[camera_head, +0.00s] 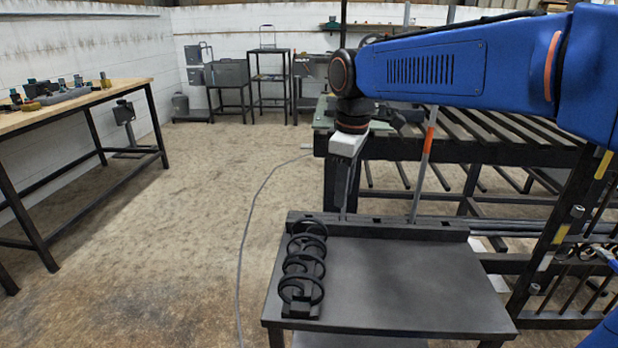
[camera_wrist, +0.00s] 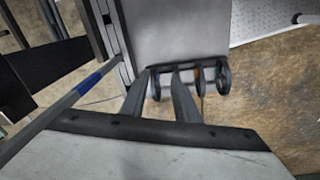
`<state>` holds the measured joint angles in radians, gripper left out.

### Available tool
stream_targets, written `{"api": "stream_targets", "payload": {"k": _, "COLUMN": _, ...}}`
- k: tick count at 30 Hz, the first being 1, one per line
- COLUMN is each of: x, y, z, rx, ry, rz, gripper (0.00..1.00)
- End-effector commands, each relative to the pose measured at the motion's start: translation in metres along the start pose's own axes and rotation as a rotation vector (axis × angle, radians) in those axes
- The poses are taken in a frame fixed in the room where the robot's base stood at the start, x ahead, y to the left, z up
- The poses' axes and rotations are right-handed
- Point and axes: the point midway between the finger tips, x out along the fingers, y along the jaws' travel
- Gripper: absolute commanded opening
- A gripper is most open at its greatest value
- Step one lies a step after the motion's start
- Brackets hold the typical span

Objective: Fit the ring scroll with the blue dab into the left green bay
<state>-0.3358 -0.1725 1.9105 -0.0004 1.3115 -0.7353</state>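Several black ring scrolls (camera_head: 303,276) stand in a row on a dark holder at the left end of a small grey table. In the wrist view the ring scrolls (camera_wrist: 223,76) sit beyond my fingers, with small orange and bluish marks between the rings. I cannot tell which scroll has the blue dab. My gripper (camera_head: 343,208) points down near the table's back left, above the rings; its tips are hard to make out there. In the wrist view my gripper (camera_wrist: 161,73) has its two fingers apart, with nothing clearly between them. I cannot make out a green bay.
The grey table (camera_head: 400,285) is bare to the right of the rings. A raised dark rail (camera_head: 390,228) with slots runs along its back edge. A slatted dark bench (camera_head: 480,130) stands behind, and a wooden workbench (camera_head: 75,100) at the left. Open floor lies between.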

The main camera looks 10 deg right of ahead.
Motion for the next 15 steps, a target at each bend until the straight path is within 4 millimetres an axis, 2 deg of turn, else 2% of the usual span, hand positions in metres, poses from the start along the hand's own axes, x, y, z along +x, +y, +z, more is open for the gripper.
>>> {"api": "stream_targets", "payload": {"k": 1, "x": 0.001, "y": 0.004, "z": -0.019, "rx": -0.057, "ry": -0.012, "rz": -0.014, "gripper": 0.28}}
{"api": "stream_targets", "payload": {"k": 6, "x": 0.002, "y": 0.01, "z": -0.063, "rx": -0.212, "ry": -0.041, "rz": -0.049, "gripper": 0.28}}
{"api": "stream_targets", "payload": {"k": 10, "x": 0.003, "y": 0.011, "z": -0.082, "rx": -0.281, "ry": -0.054, "rz": -0.066, "gripper": 0.28}}
{"api": "stream_targets", "payload": {"k": 15, "x": 0.006, "y": 0.012, "z": -0.089, "rx": -0.309, "ry": -0.058, "rz": -0.073, "gripper": 0.28}}
